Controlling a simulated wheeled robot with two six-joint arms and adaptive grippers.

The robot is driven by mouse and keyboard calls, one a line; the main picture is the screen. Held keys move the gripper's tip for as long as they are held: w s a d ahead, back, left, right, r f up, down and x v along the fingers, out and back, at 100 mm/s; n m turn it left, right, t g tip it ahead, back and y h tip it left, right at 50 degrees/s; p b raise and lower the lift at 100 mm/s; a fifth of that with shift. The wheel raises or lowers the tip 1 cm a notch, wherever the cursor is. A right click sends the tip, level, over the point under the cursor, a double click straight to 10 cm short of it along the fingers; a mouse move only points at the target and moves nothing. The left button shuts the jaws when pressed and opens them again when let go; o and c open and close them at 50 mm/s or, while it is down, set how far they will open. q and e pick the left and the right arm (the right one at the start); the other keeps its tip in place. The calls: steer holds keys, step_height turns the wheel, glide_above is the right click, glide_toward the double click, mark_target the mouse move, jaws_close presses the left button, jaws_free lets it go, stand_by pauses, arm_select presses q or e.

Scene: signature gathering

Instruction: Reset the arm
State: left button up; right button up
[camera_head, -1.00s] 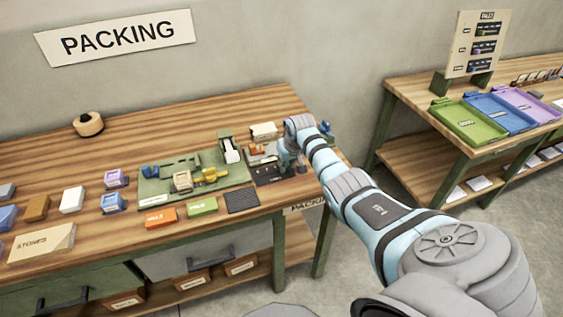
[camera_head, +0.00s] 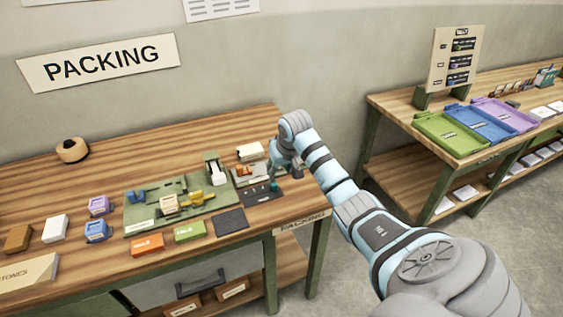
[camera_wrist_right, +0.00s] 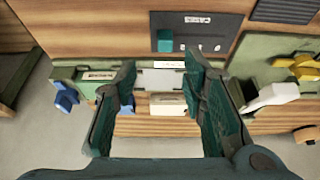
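My right gripper (camera_head: 284,170) hangs from the blue and grey right arm above the back right part of the packing table (camera_head: 180,128). In the right wrist view, its two dark green fingers (camera_wrist_right: 160,75) are spread wide, with nothing held between them. Beyond the fingertips, a small teal block (camera_wrist_right: 165,40) lies on a dark labelled mat (camera_wrist_right: 210,42), apart from the gripper. The mat also shows in the head view (camera_head: 262,195). A pale box (camera_wrist_right: 168,104) shows through the gap between the fingers, on the table below. My left gripper is out of view.
A green board (camera_head: 150,222) with yellow, blue and white fixtures stands left of the mat. Orange (camera_head: 147,244) and green (camera_head: 190,231) blocks lie at the front. A second table at right holds green (camera_head: 450,135), blue and purple trays. Open floor separates the tables.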

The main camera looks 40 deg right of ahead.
steer(key=shift+v, duration=1.5)
